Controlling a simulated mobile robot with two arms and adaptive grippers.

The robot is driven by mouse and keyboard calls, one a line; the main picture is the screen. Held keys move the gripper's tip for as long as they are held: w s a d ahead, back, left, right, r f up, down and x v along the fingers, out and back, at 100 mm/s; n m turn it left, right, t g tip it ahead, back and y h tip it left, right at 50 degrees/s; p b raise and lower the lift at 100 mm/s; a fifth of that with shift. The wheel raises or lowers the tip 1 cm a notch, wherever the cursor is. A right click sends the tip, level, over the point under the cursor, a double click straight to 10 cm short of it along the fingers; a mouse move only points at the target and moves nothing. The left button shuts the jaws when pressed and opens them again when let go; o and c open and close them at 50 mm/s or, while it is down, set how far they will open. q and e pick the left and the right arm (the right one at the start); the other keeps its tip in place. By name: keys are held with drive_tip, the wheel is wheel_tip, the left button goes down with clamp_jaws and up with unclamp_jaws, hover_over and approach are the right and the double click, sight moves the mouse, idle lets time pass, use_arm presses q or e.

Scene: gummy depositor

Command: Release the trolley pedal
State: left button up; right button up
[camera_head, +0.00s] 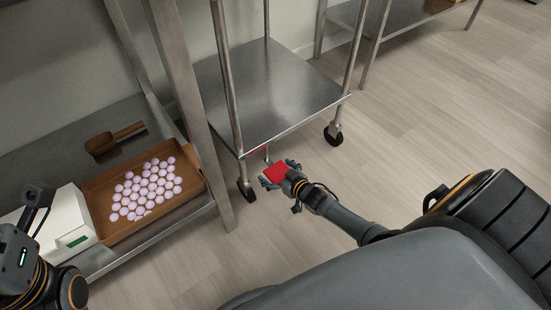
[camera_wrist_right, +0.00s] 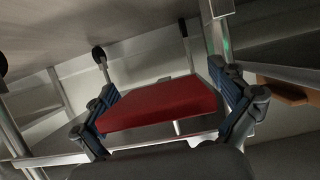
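The trolley (camera_head: 275,90) is a grey metal frame with a flat shelf and dark caster wheels. The red pedal (camera_head: 276,174) shows at its near lower edge, and as a wide red slab (camera_wrist_right: 165,105) in the right wrist view. My right gripper (camera_head: 279,172) is at the pedal, its blue-padded fingers (camera_wrist_right: 162,88) spread to the pedal's two sides. I cannot tell whether the pads touch it. Part of my left arm shows at the lower left of the head view, but its fingers do not show.
A metal table (camera_head: 175,226) stands left of the trolley. On it are a brown tray (camera_head: 197,186) of pale round pieces, a brown scoop (camera_head: 115,140) and a white device (camera_head: 68,226). Another metal table (camera_head: 400,12) stands at the back. The floor right of the trolley is clear.

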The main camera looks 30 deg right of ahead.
drive_tip(key=shift+s, duration=0.1)
drive_tip(key=shift+s+d, duration=0.1)
drive_tip(key=shift+s, duration=0.45)
drive_tip(key=a+v, duration=0.1)
drive_tip(key=v, duration=0.9)
drive_tip(key=shift+s+d+r, duration=0.25)
drive_tip(key=shift+d+r, duration=0.2)
drive_tip(key=shift+d, duration=0.05)
